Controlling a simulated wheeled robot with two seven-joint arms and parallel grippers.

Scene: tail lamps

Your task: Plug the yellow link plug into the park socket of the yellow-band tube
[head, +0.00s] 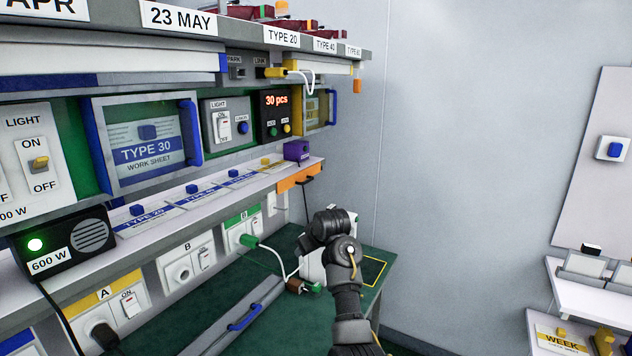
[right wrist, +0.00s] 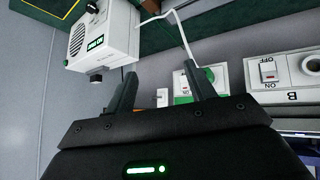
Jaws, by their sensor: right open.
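The yellow link plug (head: 277,72) sits at the socket under the LINK label on the upper shelf, with a white cord looping down from it. The PARK socket (head: 236,72) is just left of it and looks empty. A pale tube with yellow ends (head: 335,67) lies right of the plug, under the shelf edge. A blue-band tube (head: 130,62) lies to the left. My right arm shows in the head view, low and right of the plug, well apart from it. In the right wrist view my right gripper (right wrist: 160,88) is open and empty. My left gripper is out of view.
A green-topped bench (head: 285,322) lies below, with a white box (right wrist: 108,35) and a green plug (head: 248,241) with a white cord near my right arm. The orange bracket (head: 300,177) and purple block (head: 297,151) stick out at the middle shelf's end. The space right is free.

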